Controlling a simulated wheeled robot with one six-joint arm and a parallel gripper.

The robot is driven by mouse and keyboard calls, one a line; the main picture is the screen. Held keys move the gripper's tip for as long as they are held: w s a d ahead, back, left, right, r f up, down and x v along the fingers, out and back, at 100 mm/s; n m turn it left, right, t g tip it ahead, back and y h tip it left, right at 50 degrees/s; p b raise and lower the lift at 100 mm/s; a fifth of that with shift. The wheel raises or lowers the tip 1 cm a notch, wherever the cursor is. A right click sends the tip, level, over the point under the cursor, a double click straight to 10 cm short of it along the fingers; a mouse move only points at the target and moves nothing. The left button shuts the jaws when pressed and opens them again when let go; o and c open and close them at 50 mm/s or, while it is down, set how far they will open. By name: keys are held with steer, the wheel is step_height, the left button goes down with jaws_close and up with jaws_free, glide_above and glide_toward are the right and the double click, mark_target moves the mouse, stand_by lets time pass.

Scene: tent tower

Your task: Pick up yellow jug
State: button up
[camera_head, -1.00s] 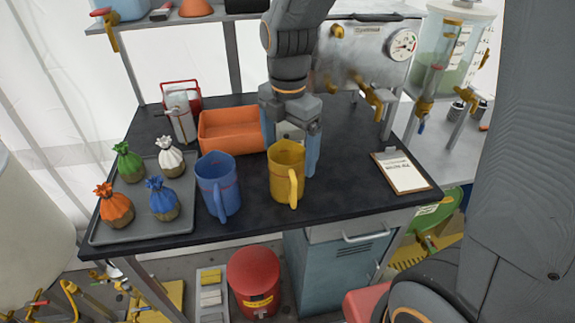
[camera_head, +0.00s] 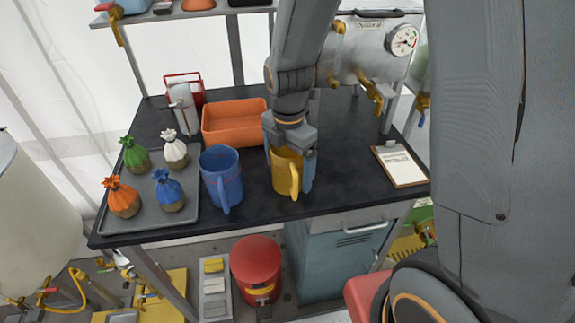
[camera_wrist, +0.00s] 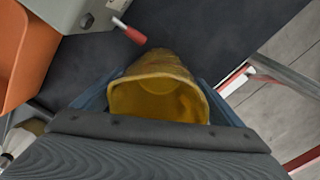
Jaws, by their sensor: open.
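The yellow jug (camera_head: 286,174) stands upright on the black table top, right of the blue jug (camera_head: 222,178), with its handle facing the front. My gripper (camera_head: 290,165) is above and around it, pointing down, with one blue finger on each side. The wrist view shows the yellow jug's open mouth (camera_wrist: 158,100) between the two fingers of my gripper (camera_wrist: 157,98). The jaws are open, and I cannot tell whether a finger touches the jug. The upper rim is partly hidden by my gripper in the head view.
An orange bin (camera_head: 234,123) stands behind the blue jug. A grey tray (camera_head: 184,212) with several tied pouches lies at the left. A clipboard (camera_head: 401,165) lies at the right. A steel tank (camera_head: 366,50) stands behind. The table is bare between yellow jug and clipboard.

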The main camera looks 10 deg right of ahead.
steer(key=c, duration=1.2)
steer(key=shift+o, duration=0.2)
steer(key=shift+r, duration=0.1)
